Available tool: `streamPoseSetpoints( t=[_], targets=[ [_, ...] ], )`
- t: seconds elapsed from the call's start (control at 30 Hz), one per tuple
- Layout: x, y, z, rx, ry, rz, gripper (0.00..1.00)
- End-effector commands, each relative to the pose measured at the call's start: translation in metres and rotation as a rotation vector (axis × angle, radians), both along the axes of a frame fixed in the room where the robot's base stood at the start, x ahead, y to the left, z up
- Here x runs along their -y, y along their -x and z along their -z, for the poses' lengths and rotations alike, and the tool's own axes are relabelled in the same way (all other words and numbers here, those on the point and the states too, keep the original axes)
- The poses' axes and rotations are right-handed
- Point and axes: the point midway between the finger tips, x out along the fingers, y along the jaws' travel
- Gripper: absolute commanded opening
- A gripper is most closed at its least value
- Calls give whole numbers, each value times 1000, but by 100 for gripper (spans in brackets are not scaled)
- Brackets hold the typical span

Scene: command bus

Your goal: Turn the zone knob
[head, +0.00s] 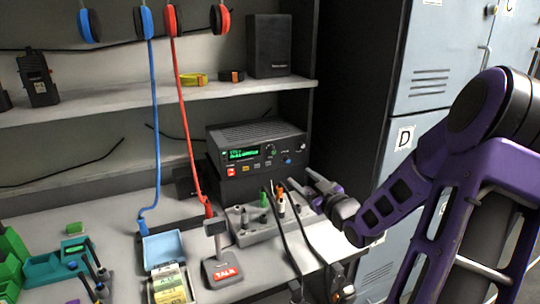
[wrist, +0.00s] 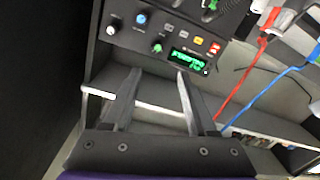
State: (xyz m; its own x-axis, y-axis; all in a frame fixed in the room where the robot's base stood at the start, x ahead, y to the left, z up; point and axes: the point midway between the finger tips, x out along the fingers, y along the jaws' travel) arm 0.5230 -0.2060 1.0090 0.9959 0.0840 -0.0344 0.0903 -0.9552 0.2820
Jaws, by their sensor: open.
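The black radio (head: 257,140) stands on the desk under the shelf, with a lit green display. Its front carries a green-marked knob (head: 270,151), a blue knob (head: 288,161) and a pale knob (head: 303,147). In the wrist view the panel appears turned over, with the green knob (wrist: 157,46), blue knob (wrist: 141,18) and pale knob (wrist: 111,30). Labels are too small to read, so I cannot tell which is the zone knob. My gripper (head: 312,183) is open and empty, in front of the radio's lower right; its fingers (wrist: 158,90) point toward the panel, apart from the knobs.
A grey base with cable plugs (head: 250,228) sits below the radio, close to my gripper. A TALK microphone stand (head: 222,268) stands to the left. Red and blue cords hang in front of the shelf (head: 120,104). Grey lockers (head: 445,55) stand at right.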

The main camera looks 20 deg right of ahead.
Motion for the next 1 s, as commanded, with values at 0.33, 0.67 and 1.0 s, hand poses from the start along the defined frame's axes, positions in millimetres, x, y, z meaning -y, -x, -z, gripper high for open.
streamPoseSetpoints(
  t=[0.33,0.67,1.0],
  targets=[
    [3,-4,-2,35,-54,18,58],
    [-2,-73,-2,35,-55,18,58],
    [-6,-140,-3,33,-53,20,58]
  ],
)
